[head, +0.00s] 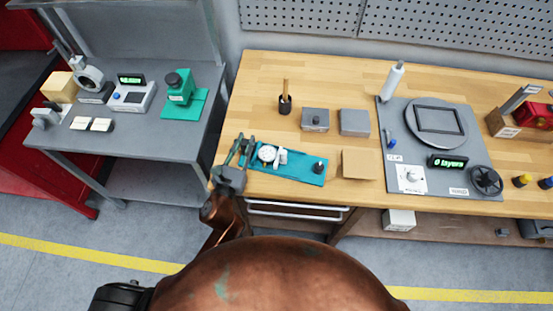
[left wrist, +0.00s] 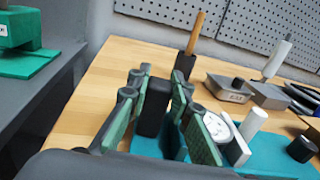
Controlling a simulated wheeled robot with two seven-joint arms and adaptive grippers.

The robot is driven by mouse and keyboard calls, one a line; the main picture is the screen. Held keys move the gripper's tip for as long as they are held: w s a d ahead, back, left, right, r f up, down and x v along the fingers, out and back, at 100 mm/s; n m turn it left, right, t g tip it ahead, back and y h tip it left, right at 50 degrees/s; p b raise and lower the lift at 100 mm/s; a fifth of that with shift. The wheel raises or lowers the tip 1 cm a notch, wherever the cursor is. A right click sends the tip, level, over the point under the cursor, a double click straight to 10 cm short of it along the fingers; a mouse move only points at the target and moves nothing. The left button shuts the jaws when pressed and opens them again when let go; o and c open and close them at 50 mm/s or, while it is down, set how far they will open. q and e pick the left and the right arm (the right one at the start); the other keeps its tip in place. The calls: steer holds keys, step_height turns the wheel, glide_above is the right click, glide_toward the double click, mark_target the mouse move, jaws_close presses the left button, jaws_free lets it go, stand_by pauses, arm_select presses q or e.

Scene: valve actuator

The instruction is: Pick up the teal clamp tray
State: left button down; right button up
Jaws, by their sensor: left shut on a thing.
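The teal clamp tray (head: 308,171) is a flat strip near the front left edge of the wooden bench. It carries a white round dial (head: 268,154), white cylindrical parts and a dark knob (head: 318,167) at its right end. My left gripper (head: 244,154) is at the tray's left end, shut on a dark upright block (left wrist: 153,106) there, which looks like the tray's handle. In the left wrist view the tray (left wrist: 275,160) reaches right from the fingers. I cannot tell if it is clear of the bench top. My right gripper is not in view.
Farther right is a grey panel (head: 440,145) with a round plate. A grey side table (head: 130,150) stands left, across a gap.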

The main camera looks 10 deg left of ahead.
arm_select(q)
steer(key=shift+r, duration=0.1)
step_height(320, 180, up, 9)
steer(key=shift+f, duration=4.65)
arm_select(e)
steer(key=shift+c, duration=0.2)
